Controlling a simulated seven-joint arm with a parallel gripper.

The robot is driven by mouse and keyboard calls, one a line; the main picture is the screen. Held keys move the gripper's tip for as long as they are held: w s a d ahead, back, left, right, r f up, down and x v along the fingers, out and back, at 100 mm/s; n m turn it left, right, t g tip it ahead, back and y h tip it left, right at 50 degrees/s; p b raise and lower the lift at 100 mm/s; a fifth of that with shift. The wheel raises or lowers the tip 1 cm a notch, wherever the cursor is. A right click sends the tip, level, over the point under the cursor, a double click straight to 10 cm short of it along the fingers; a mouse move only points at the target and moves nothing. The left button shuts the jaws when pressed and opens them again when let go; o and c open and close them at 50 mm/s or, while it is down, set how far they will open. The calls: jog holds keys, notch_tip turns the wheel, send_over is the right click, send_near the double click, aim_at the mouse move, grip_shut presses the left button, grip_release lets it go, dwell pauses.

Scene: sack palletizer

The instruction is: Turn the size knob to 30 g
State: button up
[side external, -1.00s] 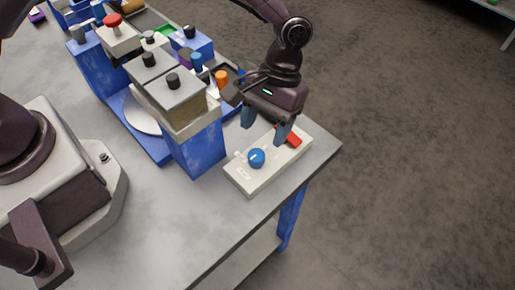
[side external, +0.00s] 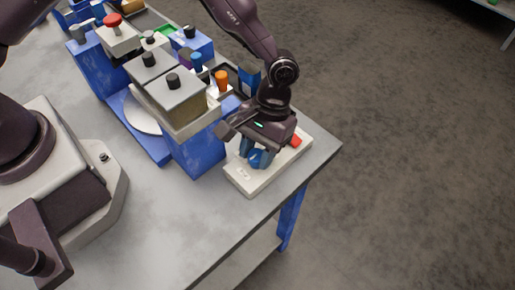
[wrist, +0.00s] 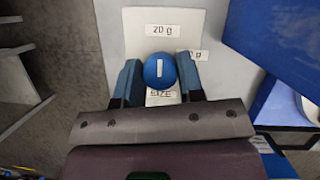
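The blue size knob (wrist: 160,71) stands on a pale panel (wrist: 118,28). Its white pointer line points up in the wrist view, toward the "20 g" label (wrist: 162,30). Another label (wrist: 200,55), ending in "0 g", sits to the right, its first digit hidden by a finger. A "SIZE" label (wrist: 161,95) lies below the knob. My gripper (wrist: 160,78) has one finger on each side of the knob, with no clear gap, and looks shut on it. In the side view my gripper (side external: 256,156) is low over the panel and mostly hides the knob.
A red part (side external: 296,140) shows at the panel's far end. Blue machinery with grey blocks (side external: 180,95) stands close to the left of the panel. The table's edge (side external: 285,194) runs close on the panel's right.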

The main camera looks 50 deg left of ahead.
jog(key=shift+m, duration=0.3)
jog(key=m+y, duration=0.1)
jog(key=m, duration=0.1)
jog(key=shift+d+m, duration=0.1)
jog(key=shift+m, duration=0.2)
jog(key=m, duration=0.2)
jog(key=m+y, duration=0.1)
jog(key=shift+m+t+y, duration=0.3)
jog(key=shift+m, duration=0.1)
jog(key=m+t+y, duration=0.1)
jog(key=m, duration=0.2)
jog(key=m+y, duration=0.1)
jog(key=m, duration=0.2)
jog(key=shift+d+r+m+t, duration=0.1)
jog(key=shift+d+m+t, duration=0.05)
jog(key=shift+m+t, duration=0.25)
jog(key=o, duration=0.9)
jog(key=shift+s, duration=0.1)
jog(key=v, duration=1.3)
